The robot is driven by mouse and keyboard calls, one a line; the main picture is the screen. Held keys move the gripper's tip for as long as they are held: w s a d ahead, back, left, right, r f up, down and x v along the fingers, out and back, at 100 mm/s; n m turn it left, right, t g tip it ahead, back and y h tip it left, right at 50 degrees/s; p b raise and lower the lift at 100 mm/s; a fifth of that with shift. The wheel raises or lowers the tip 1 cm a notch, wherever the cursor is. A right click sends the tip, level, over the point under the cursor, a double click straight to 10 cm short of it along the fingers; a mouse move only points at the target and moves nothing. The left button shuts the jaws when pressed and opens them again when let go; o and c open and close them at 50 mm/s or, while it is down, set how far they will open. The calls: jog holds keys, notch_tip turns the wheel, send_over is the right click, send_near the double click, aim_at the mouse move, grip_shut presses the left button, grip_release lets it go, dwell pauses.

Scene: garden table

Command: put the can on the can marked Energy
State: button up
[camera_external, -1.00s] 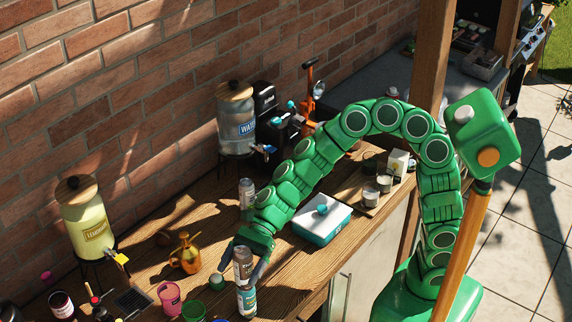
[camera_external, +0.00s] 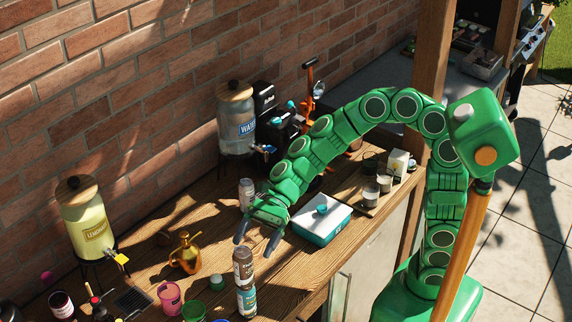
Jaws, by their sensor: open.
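A silver can with a brown label (camera_external: 243,266) stands upright on top of a teal and white can (camera_external: 246,299) near the table's front edge. The lettering on both is too small to read. Another silver can (camera_external: 246,194) stands on the table farther back, left of my gripper's wrist. My gripper (camera_external: 255,243) is open and empty, behind and above the stacked cans, its fingers apart and clear of the upper can.
A teal box with a white lid (camera_external: 313,220) lies right of my gripper. A brass watering can (camera_external: 185,254) and a pink cup (camera_external: 170,297) stand to the left. A lemonade dispenser (camera_external: 88,216) and a water dispenser (camera_external: 237,122) stand along the wall.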

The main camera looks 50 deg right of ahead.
jog(key=shift+v, duration=1.9)
